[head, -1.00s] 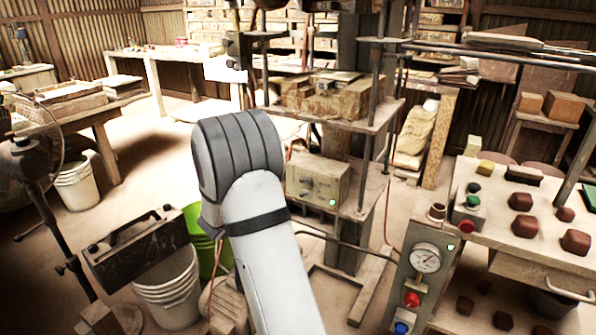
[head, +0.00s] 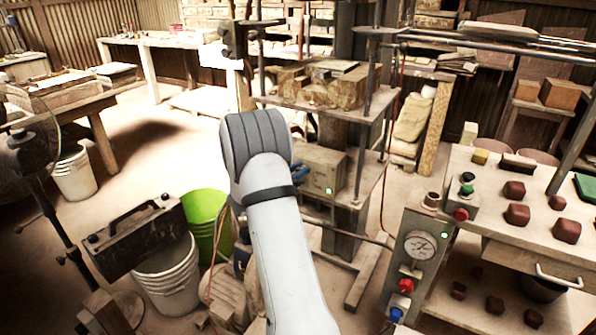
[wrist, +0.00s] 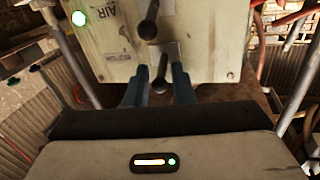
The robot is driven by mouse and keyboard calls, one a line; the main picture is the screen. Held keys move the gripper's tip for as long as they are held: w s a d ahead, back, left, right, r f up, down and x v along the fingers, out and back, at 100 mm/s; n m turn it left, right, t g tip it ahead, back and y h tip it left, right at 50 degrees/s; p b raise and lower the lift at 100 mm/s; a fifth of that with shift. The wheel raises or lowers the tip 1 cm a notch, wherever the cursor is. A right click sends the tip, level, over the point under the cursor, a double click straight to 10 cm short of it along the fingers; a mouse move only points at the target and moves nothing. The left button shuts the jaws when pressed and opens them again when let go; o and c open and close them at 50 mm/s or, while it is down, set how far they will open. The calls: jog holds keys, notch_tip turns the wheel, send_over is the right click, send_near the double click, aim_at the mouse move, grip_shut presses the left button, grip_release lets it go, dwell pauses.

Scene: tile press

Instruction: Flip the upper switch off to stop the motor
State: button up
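The pale switch box (head: 325,172) stands on the press's lower shelf, with a green lamp at its lower right. In the wrist view the box (wrist: 205,45) has that lamp at upper left, so this picture looks inverted. Two dark levers show there: one near the top edge (wrist: 148,22) by an "AIR" label, and one lower (wrist: 160,75), which appears to be the upper switch. My gripper (wrist: 158,80) is open, its blue fingers on either side of this lever, with gaps visible. In the head view my gripper (head: 318,192) is partly hidden behind my arm, at the box's front.
The press column and shelf posts stand close around the box. A gauge panel (head: 418,246) with red and blue buttons is at right, beside a table (head: 480,225) of dark clay pieces. A green bucket (head: 207,222) and white buckets (head: 165,285) stand at left.

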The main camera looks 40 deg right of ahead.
jog(key=shift+c, duration=0.5)
grip_shut()
jog(key=shift+a, duration=0.15)
jog(key=shift+f+b, duration=0.3)
jog(key=shift+b, duration=0.35)
jog(key=f+h+b, duration=0.1)
jog(key=h+b, duration=0.1)
jog(key=b, duration=0.3)
jog(key=shift+s+f+m, duration=0.1)
jog(key=shift+f+m, duration=0.05)
jog(key=shift+m, duration=0.15)
jog(key=h+b, duration=0.1)
jog(key=b, duration=0.3)
jog(key=m+h+b, duration=0.1)
jog(key=h+b, duration=0.1)
jog(key=b, duration=0.1)
jog(key=shift+f+b, duration=0.35)
jog(key=shift+b, duration=0.05)
jog(key=shift+m+h+b, duration=0.4)
jog(key=shift+h+b, duration=0.4)
jog(key=shift+b, duration=0.35)
jog(key=shift+r+g+b, duration=0.2)
jog(key=shift+g+b, duration=0.1)
jog(key=shift+g, duration=0.1)
